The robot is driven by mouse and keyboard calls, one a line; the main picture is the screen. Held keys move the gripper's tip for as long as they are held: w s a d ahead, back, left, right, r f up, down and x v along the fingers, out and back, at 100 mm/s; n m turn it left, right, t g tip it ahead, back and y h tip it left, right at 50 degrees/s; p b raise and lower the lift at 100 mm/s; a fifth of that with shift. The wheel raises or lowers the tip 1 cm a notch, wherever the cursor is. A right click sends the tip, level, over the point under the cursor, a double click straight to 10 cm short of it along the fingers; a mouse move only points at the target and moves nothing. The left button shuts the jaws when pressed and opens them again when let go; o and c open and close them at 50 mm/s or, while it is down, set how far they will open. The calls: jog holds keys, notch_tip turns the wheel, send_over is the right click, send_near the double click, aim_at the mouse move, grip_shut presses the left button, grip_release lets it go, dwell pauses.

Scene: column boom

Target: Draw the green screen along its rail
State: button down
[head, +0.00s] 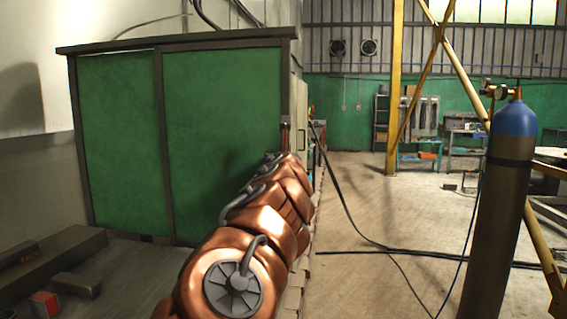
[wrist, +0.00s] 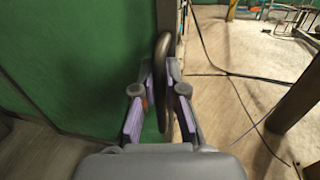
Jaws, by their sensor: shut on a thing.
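The green screen (head: 222,110) fills a dark frame in the head view, in two panels split by an upright bar. The top rail (head: 180,42) runs above both panels. In the wrist view the green panel (wrist: 70,60) fills the left side. A dark curved handle (wrist: 163,90) stands upright by the panel's right edge. My gripper (wrist: 160,66) is shut on this handle, with one purple-padded finger on each side of it. In the head view my copper-coloured arm reaches to the screen's right edge and hides the gripper.
A blue-topped gas cylinder (head: 500,190) stands at the right, with a dark hose (head: 350,212) lying across the floor. Dark beams (head: 50,262) lie at the screen's left foot. A yellow post (head: 395,90) and shelves stand far back. Open floor lies between arm and cylinder.

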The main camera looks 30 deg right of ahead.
dwell(0.3)
jog(key=c, duration=1.2)
grip_release()
jog(key=v, duration=0.7)
jog(key=shift+s, duration=0.3)
jog(key=shift+a, duration=0.1)
